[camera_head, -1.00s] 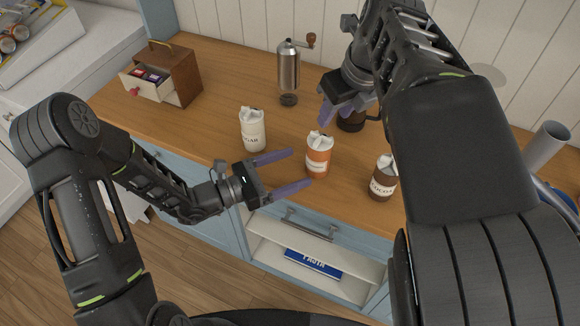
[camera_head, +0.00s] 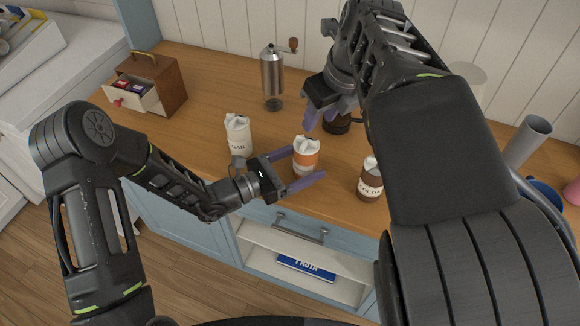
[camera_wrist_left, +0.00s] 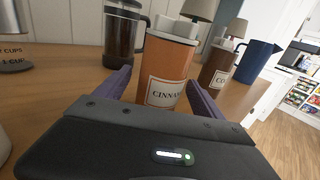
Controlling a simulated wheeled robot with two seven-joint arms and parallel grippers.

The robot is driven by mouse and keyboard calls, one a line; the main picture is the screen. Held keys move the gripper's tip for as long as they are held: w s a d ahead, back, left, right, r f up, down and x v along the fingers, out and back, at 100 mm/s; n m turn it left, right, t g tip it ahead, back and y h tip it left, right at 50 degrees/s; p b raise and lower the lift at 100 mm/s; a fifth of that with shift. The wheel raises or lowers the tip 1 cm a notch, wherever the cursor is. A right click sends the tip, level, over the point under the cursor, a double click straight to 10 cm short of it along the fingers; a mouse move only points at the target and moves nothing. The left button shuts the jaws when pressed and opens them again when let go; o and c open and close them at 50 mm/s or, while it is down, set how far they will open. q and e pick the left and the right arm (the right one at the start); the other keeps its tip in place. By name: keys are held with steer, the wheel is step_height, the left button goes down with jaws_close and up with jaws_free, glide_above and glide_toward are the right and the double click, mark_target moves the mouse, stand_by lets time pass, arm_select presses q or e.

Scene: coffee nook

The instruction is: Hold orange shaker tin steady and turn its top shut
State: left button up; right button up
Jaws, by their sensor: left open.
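The orange shaker tin (camera_head: 306,160), with a white top (camera_head: 306,143), stands upright on the wooden counter.
A white sugar tin (camera_head: 238,138) stands left of the orange tin and a brown cocoa tin (camera_head: 370,182) right. A grinder (camera_head: 272,78) and small drawer box (camera_head: 165,82) stand farther back. The counter's front edge is close.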

arm_select(q)
steer(key=shift+w+d, duration=0.2)
steer(key=shift+d, duration=0.15)
steer(key=shift+c, duration=0.3)
steer(key=c, duration=1.5)
arm_select(e)
steer(key=shift+w+d+y, duration=0.15)
steer(key=shift+d+y, duration=0.15)
steer(key=shift+d, duration=0.15)
steer(key=c, duration=0.4)
steer(key=shift+d+r+y, duration=0.1)
steer(key=shift+d+y, duration=0.4)
steer(key=shift+d, duration=0.1)
steer(key=c, duration=0.3)
steer(key=s+d+n, duration=0.1)
steer(key=d+n, duration=0.1)
steer(key=s+d+r+n+g+y, duration=0.1)
steer(key=shift+s+d+n, duration=0.2)
steer(key=shift+d+n, duration=0.15)
steer(key=shift+n, duration=0.05)
jaws_close()
steer(key=shift+s+d+f+n+h, duration=0.25)
steer(key=shift+d+n+h, duration=0.15)
steer(key=shift+n, duration=0.6)
